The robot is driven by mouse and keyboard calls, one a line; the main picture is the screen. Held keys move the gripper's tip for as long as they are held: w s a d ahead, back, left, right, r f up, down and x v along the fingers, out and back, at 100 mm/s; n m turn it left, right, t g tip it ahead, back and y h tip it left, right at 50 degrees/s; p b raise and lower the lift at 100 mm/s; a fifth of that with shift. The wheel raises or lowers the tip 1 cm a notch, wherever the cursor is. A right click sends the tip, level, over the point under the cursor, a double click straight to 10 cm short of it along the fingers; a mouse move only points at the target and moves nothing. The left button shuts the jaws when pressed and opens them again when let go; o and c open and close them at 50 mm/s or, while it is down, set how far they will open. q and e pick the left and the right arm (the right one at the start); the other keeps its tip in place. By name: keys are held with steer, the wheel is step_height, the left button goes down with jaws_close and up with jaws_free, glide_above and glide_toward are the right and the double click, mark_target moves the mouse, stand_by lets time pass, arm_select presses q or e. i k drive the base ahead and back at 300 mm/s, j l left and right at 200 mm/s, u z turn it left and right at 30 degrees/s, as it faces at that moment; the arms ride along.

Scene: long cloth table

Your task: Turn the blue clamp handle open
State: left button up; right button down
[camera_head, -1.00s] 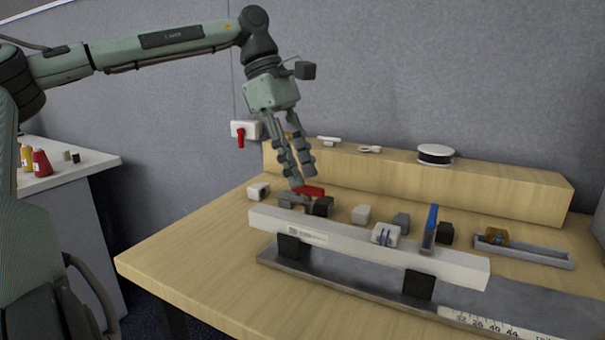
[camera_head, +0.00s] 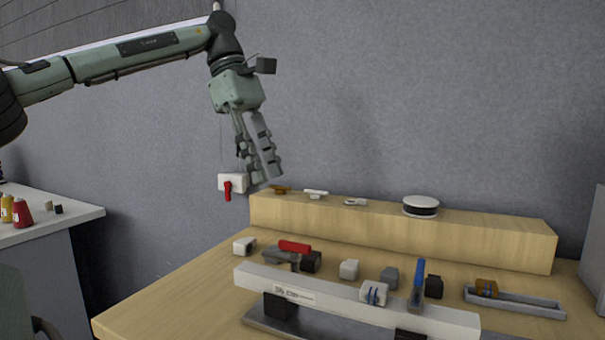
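My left gripper (camera_head: 266,184) is up in the air at the left, well away from the blue handle. Its fingers point down beside the white wall box with the red lever, with nothing seen between them. My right gripper is not in view.
A red-handled clamp (camera_head: 294,247) lies behind the white rail (camera_head: 350,306). A grey tray (camera_head: 515,301) is at the right. A wooden ledge (camera_head: 480,232) carries a white spool (camera_head: 421,206). A white wall box (camera_head: 232,182) with a red lever hangs at the left.

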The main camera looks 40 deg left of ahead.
mark_target(415, 302)
steer(key=k+l, duration=0.25)
steer(key=k, duration=0.25)
steer(key=k+l, duration=0.2)
steer(key=k, duration=0.25)
steer(key=k+l, duration=0.25)
steer(key=k, duration=0.25)
